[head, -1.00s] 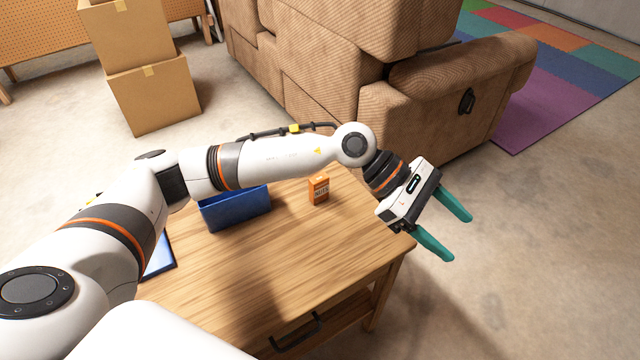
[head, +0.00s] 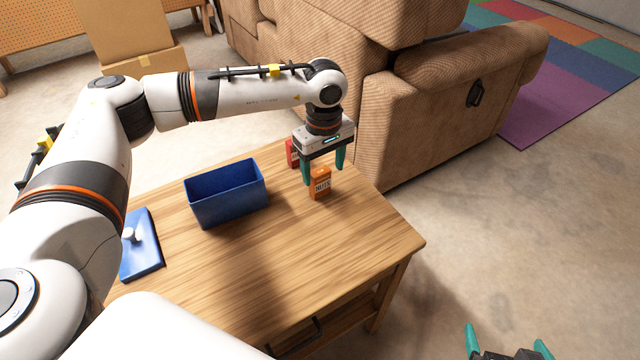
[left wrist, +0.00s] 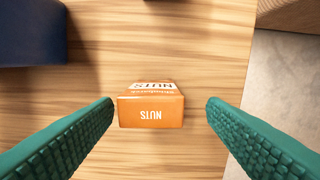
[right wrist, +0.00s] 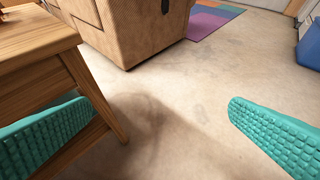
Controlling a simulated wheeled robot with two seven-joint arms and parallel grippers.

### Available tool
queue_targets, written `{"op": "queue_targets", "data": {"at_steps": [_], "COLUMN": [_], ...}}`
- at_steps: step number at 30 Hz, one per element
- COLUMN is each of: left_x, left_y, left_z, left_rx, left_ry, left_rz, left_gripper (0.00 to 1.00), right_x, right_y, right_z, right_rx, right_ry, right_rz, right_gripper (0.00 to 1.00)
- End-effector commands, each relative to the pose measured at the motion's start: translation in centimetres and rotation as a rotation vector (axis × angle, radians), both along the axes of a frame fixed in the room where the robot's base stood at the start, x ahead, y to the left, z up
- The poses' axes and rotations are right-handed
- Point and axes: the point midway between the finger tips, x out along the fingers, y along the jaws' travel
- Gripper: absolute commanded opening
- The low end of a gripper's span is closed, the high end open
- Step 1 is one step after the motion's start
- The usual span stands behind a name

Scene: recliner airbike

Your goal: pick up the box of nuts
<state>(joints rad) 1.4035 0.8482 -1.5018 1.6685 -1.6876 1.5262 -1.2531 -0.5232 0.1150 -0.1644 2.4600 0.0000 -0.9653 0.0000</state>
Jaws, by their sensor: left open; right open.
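The orange box of nuts (head: 320,184) stands upright on the wooden table, near its far right side. In the left wrist view the box of nuts (left wrist: 151,108) shows its top and front, lying between the two green fingers and apart from both. My left gripper (head: 325,170) is open and points down just above and behind the box; it also shows in the left wrist view (left wrist: 158,108). My right gripper (head: 508,340) is open and empty, low over the floor to the right of the table.
A blue open bin (head: 228,195) stands left of the box, with a blue lid (head: 141,245) at the table's left. A red box (head: 292,153) stands just behind my left gripper. A brown recliner (head: 430,110) stands beyond the table. The table's front (head: 270,270) is clear.

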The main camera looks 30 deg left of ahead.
Motion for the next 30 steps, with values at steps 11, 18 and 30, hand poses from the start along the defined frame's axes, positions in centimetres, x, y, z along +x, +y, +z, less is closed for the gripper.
{"op": "queue_targets", "data": {"at_steps": [11, 18, 30], "left_x": [-0.5, -0.4, -0.4], "left_y": [0.5, 0.5, 0.5], "left_z": [-4.5, -5.1, -5.1], "left_rx": [-0.001, -0.002, -0.002], "left_ry": [0.002, 0.001, 0.001], "left_rz": [0.0, 0.0, 0.0], "left_gripper": [0.66, 0.66, 0.19], "right_x": [3.0, 3.4, 3.3], "right_y": [1.5, 1.7, 1.7], "right_z": [3.9, 4.9, 4.9], "right_rx": [0.071, 0.084, 0.083], "right_ry": [-0.303, -0.357, -0.354], "right_rz": [0.021, 0.025, 0.024], "right_gripper": [1.0, 1.0, 1.0]}}
